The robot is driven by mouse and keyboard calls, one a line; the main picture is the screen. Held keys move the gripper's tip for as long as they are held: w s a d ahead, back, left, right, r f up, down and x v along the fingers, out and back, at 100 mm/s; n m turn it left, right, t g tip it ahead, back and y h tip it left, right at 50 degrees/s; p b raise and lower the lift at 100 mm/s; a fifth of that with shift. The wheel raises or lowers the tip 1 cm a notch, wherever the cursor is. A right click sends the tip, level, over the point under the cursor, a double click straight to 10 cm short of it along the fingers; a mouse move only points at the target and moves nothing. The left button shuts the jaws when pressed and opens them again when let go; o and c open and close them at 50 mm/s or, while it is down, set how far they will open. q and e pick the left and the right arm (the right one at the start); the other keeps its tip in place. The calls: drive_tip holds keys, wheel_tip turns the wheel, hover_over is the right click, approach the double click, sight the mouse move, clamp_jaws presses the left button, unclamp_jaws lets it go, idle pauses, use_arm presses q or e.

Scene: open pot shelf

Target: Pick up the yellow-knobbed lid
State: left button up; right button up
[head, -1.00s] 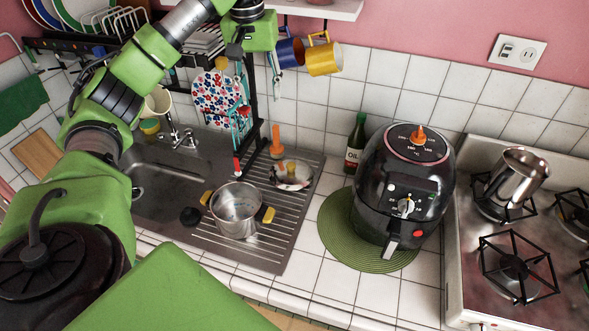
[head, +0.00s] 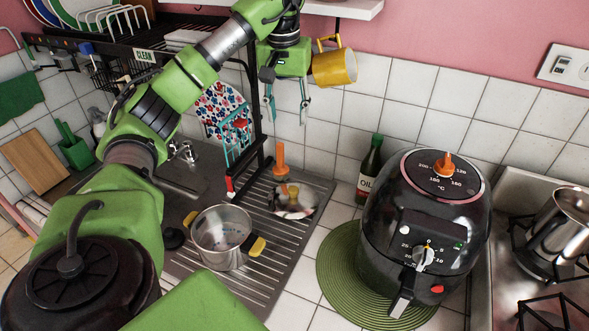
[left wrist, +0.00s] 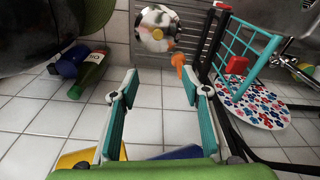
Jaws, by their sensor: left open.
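The yellow-knobbed lid (head: 301,209) lies on the ribbed drainboard (head: 262,283), a shiny round disc with its yellow knob up. It also shows at the top of the left wrist view (left wrist: 149,17). My left gripper (head: 288,108) is open and empty, fingers pointing down, high above and behind the lid, in front of the tiled wall. In the left wrist view its two teal-padded fingers (left wrist: 160,92) are spread apart, with bare tiles between them. The lid is beyond the fingertips, apart from them. My right gripper is not in view.
A steel pot (head: 222,238) with yellow handles stands left of the lid. An orange-handled tool (head: 281,158) stands upright close behind it. A dark rack post rises on the left. A yellow mug (head: 336,68) hangs beside my gripper. An oil bottle (head: 371,165) and air fryer (head: 412,225) are right.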

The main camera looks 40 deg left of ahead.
use_arm(q)
drive_tip(key=b, duration=1.2)
approach(293, 189)
wheel_tip(293, 189, down, 4)
drive_tip(key=shift+s+a+r+p, duration=0.1)
drive_tip(key=shift+s+r+p, duration=0.1)
drive_tip(key=shift+p, duration=0.2)
drive_tip(key=shift+w+f, duration=0.1)
drive_tip(key=shift+f, duration=0.45)
drive_tip(key=f, duration=0.2)
drive_tip(key=w+f+p, duration=0.1)
drive_tip(key=f, duration=0.1)
drive_tip(key=shift+a+f, duration=0.1)
drive_tip(key=shift+f, duration=0.1)
drive_tip(key=shift+c, duration=0.4)
drive_tip(key=shift+r, duration=0.1)
clamp_jaws()
